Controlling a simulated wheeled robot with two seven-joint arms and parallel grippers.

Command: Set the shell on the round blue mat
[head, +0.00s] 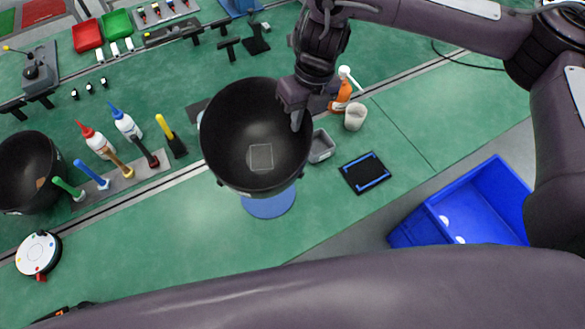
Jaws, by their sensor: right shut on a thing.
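The shell is a large black bowl (230,125) with a grey square patch inside its bottom. It is in the middle of the head view. My right gripper (297,115) is shut on the shell's right rim. The shell appears to be held above the green bench, mouth facing up towards the camera. The round blue mat (270,205) lies on the bench and shows below the shell's lower right side. The shell hides the mat's upper part. I cannot tell how high the shell is above the mat. My left gripper is not in view.
A second black bowl (22,160) stands at the left. Glue bottles (95,140) and coloured-handled tools (120,165) stand left of the shell. A grey tray (321,147), a cup (355,117), an orange bottle (342,95) and a black pad (364,173) are to the right. A blue crate (470,205) stands beyond the bench edge.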

